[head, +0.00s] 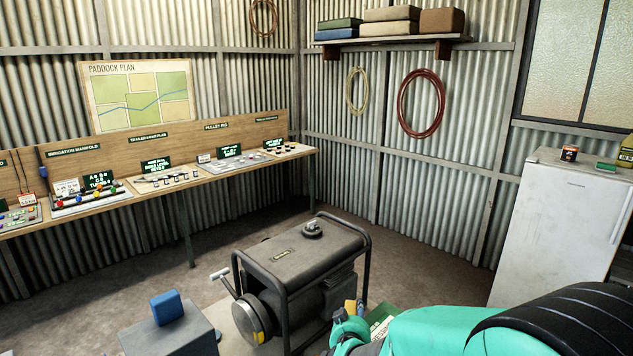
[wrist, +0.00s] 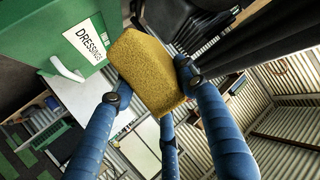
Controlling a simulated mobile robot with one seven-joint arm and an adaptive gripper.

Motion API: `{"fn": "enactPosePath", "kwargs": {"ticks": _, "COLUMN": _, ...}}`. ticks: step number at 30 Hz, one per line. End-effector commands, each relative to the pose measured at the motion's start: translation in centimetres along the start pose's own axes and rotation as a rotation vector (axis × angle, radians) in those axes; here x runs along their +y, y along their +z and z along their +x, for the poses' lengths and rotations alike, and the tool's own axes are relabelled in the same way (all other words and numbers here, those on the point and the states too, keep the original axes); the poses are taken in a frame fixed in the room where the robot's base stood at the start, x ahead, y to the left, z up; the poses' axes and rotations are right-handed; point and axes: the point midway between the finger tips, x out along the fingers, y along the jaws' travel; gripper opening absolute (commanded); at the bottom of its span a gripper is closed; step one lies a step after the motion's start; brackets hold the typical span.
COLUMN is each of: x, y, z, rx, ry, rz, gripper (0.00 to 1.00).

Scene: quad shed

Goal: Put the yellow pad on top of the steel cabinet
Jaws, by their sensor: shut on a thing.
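The yellow pad (wrist: 150,70) is a rough, spongy block held between the blue fingers of my gripper (wrist: 152,88) in the wrist view. In the head view a small part of the pad (head: 350,308) shows beside my gripper (head: 354,312), low in the picture and in front of the generator; my arm hides much of it. A grey box-like cabinet (head: 172,338), which looks like the steel cabinet, stands at the lower left of the head view, apart from the pad. A blue block (head: 166,307) is on its top.
A green box labelled DRESSINGS (wrist: 70,48) is close beside the pad; it also shows in the head view (head: 383,321). A framed generator (head: 300,265) stands between my gripper and the workbench (head: 180,180). A white fridge (head: 555,230) with small items on top stands right.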

Motion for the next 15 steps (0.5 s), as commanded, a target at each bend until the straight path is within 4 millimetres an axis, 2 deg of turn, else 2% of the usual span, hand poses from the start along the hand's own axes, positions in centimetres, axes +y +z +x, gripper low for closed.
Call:
{"fn": "enactPosePath", "kwargs": {"ticks": 1, "x": 1.5, "y": 0.2, "z": 0.8, "rx": 0.001, "ry": 0.013, "rz": 0.005, "gripper": 0.28}}
{"fn": "enactPosePath", "kwargs": {"ticks": 6, "x": 6.0, "y": 0.4, "z": 2.7, "rx": 0.001, "ry": 0.046, "rz": 0.019, "gripper": 0.28}}
{"fn": "enactPosePath", "kwargs": {"ticks": 15, "x": 13.2, "y": 0.7, "z": 5.1, "rx": 0.002, "ry": 0.096, "rz": 0.04, "gripper": 0.28}}
